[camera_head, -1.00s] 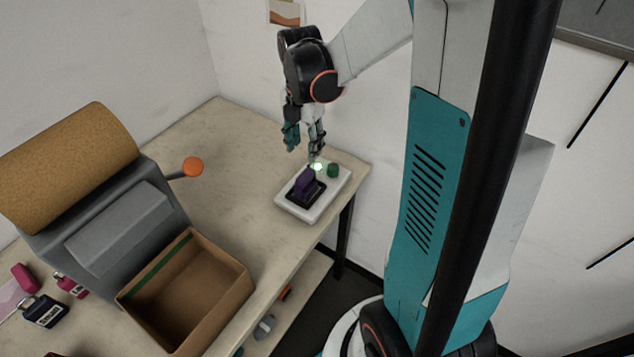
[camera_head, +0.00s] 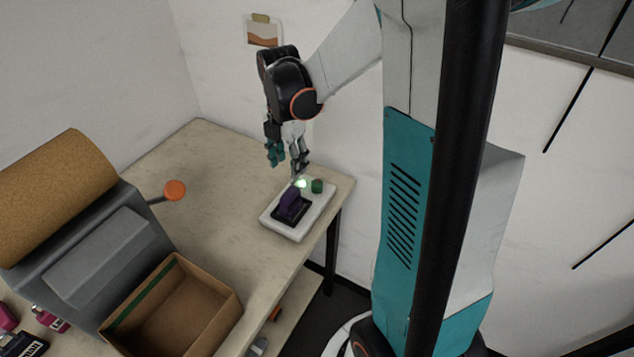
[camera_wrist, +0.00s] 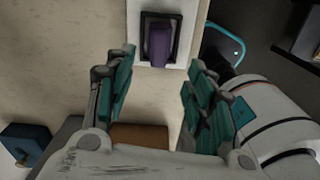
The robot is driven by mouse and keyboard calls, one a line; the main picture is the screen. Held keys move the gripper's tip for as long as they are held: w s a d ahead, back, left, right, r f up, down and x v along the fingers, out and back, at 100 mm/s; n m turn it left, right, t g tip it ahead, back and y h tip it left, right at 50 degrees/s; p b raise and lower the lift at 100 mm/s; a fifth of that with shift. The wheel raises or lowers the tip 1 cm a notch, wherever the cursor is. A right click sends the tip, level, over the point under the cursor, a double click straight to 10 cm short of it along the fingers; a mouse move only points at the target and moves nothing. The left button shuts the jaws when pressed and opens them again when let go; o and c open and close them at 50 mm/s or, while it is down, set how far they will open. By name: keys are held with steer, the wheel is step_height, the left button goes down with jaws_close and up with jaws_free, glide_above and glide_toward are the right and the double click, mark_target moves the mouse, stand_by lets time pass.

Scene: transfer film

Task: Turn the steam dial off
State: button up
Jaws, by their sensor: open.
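A white control panel (camera_head: 312,219) lies on the right end of the workbench. It bears a purple raised handle (camera_head: 291,200) on a black square plate, probably the dial. A lit pale-green lamp (camera_head: 301,184) and a small green knob (camera_head: 317,186) sit at the panel's far end. My gripper (camera_head: 286,163) points down above the far side of the panel, open and empty. In the wrist view the purple handle (camera_wrist: 160,42) shows upright at the top, just beyond and between my open fingertips (camera_wrist: 162,75). I see no contact. The lamp and green knob are out of that view.
A grey machine (camera_head: 95,255) with a tan roll (camera_head: 55,195) and an orange-knobbed lever (camera_head: 175,190) stands at left. An open cardboard box (camera_head: 210,320) sits in front of it. The workbench (camera_head: 205,160) is bare between machine and panel. A wall rises behind.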

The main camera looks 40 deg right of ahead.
steer(key=d+m, duration=0.1)
steer(key=m, duration=0.3)
steer(key=m+b, duration=0.7)
steer(key=m, duration=2.5)
glide_toward(317, 183)
step_height(317, 183, down, 9)
steer(key=b, duration=0.3)
steer(key=shift+w+f+b, duration=0.1)
steer(key=shift+b, duration=0.2)
steer(key=shift+c, duration=0.3)
steer(key=c, duration=1)
